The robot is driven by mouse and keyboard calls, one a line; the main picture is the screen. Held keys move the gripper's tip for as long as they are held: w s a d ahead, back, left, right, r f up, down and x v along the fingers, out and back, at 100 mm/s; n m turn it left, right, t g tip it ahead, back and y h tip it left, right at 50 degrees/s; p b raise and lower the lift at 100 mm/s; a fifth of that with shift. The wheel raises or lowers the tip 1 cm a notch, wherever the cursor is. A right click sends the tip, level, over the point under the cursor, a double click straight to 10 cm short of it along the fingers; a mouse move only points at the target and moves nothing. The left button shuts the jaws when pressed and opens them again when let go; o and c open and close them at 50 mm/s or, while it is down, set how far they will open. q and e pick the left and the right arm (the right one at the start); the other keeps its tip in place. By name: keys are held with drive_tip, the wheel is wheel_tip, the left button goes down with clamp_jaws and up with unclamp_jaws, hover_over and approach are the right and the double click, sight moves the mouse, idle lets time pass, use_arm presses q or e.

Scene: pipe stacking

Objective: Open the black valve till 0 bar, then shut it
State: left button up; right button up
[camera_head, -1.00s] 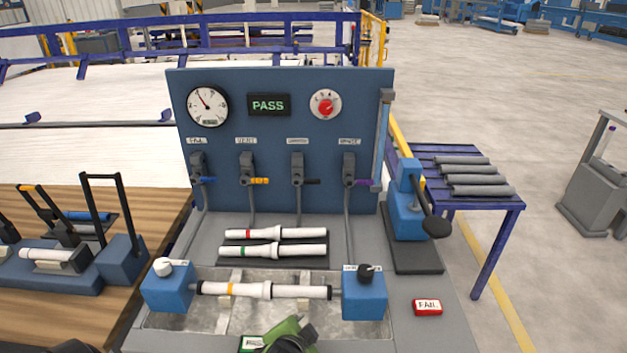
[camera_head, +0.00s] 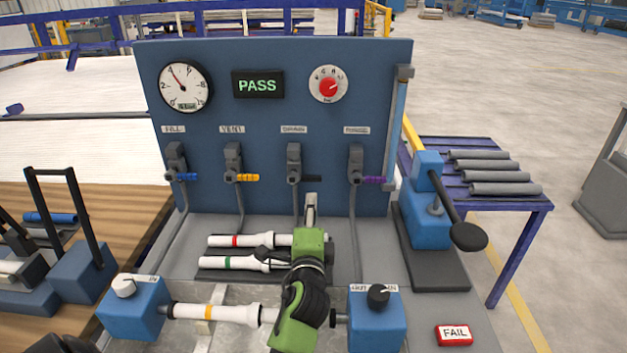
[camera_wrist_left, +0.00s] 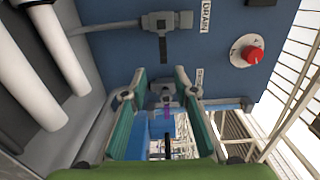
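The black valve is a grey body with a black lever handle (camera_head: 312,179) under the DRAIN label on the blue panel. The lever points right, level. In the left wrist view, the black handle (camera_wrist_left: 163,48) is above the fingertips, apart from them. My left gripper (camera_head: 311,200), on a green and black arm, is just below this valve. Its fingers are apart, with nothing between them in the left wrist view (camera_wrist_left: 162,82). The round gauge (camera_head: 186,87) has its needle pointing up-left; its small readout is too blurred to read. My right gripper is not in view.
Blue FILL (camera_head: 182,177), yellow VENT (camera_head: 247,178) and purple valve handles (camera_head: 373,180) flank the black one. White pipes (camera_head: 236,241) lie below the panel. A display (camera_head: 258,85) reads PASS. A red dial (camera_head: 328,86) and a lever pump (camera_head: 431,215) stand to the right.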

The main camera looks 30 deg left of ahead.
use_arm(q)
drive_tip(key=p, duration=0.1)
approach(313, 180)
drive_tip(key=x, duration=0.9)
drive_tip(key=shift+w+a, duration=0.1)
drive_tip(key=shift+w+a+r, duration=0.1)
drive_tip(key=shift+w+a, duration=0.05)
drive_tip(key=shift+w, duration=0.15)
drive_tip(key=shift+w+a, duration=0.25)
drive_tip(key=shift+w, duration=0.05)
drive_tip(key=c, duration=0.8)
clamp_jaws()
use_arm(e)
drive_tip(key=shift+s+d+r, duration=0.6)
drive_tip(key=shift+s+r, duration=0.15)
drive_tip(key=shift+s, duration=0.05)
